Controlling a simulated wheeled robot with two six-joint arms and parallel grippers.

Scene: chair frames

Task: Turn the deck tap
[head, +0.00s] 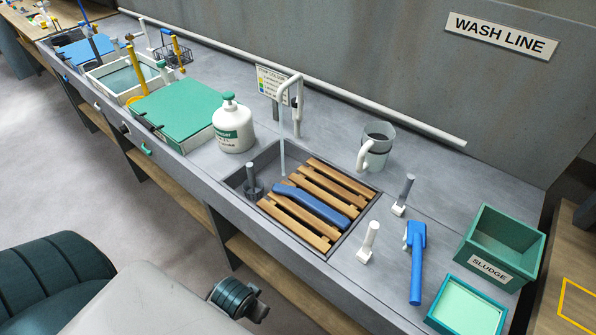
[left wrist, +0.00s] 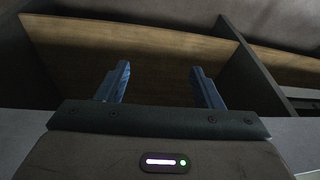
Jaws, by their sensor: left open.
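The tall, thin white tap (head: 300,92) stands on the grey deck behind the sink (head: 235,181), its bent spout reaching forward over the basin. A pale line (head: 282,150) runs down from the spout; I cannot tell whether it is water or pipe. A small grey lever-like part shows beside the tap post. My left gripper (left wrist: 160,78) is open and empty in the left wrist view, facing a wooden shelf under the counter. In the head view my left arm is at the bottom left, well away from the tap, and its fingers are not visible. My right gripper is not in view.
A wooden slatted rack (head: 312,188) with a blue tool (head: 311,204) covers much of the sink. A white bottle (head: 232,128) stands left of the tap, a jug (head: 375,147) right. A blue-handled tool (head: 416,262) and the green sludge bin (head: 503,247) are further right.

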